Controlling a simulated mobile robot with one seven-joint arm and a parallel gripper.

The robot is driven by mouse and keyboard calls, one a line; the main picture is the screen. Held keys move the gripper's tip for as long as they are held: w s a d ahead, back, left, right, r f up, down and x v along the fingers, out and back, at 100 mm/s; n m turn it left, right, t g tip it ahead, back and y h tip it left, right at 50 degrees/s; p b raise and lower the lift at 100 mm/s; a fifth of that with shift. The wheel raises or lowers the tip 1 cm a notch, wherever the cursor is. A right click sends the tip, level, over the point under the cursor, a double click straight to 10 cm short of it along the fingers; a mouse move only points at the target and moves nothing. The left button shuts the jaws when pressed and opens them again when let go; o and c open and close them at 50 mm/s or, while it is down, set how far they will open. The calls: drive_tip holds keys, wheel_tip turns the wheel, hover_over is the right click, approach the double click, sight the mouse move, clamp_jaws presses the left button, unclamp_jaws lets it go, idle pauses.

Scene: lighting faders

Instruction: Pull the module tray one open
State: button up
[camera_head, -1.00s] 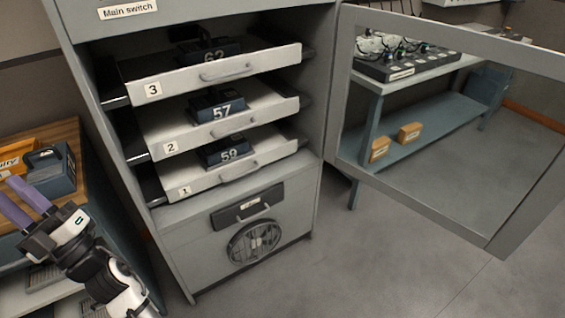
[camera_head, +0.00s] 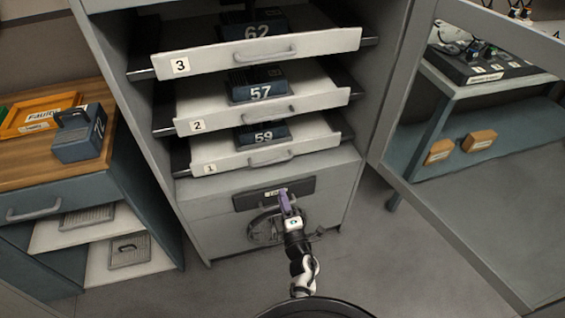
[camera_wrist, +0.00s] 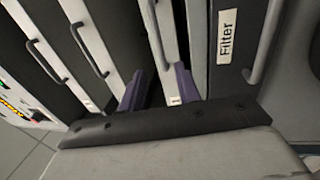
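Module tray one (camera_head: 225,162) is the lowest of three pale trays in the cabinet, labelled 1. Its bar handle (camera_head: 270,160) is at the middle of its front, and a dark module marked 59 (camera_head: 263,134) sits on it. My gripper (camera_head: 287,197) is in front of the cabinet, below tray one, over the filter panel in the picture. In the wrist view my gripper (camera_wrist: 160,88) shows two purple fingers apart with nothing between them. Tray one's front (camera_wrist: 172,35) and handle (camera_wrist: 154,35) appear beyond the fingertips, apart from them.
Tray two (camera_head: 190,126) and tray three (camera_head: 200,64) are above, with modules 57 and 62. The filter panel (camera_head: 243,203) and round fan grille (camera_head: 262,230) are below. The open cabinet door (camera_head: 450,240) stands at right. A wooden-topped bench (camera_head: 30,170) is at left.

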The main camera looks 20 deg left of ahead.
drive_tip(key=b+x, duration=0.2)
drive_tip(key=x, duration=0.9)
drive_tip(key=shift+a+b, duration=0.15)
drive_tip(key=shift+b, duration=0.2)
drive_tip(key=shift+x, duration=0.85)
clamp_jaws()
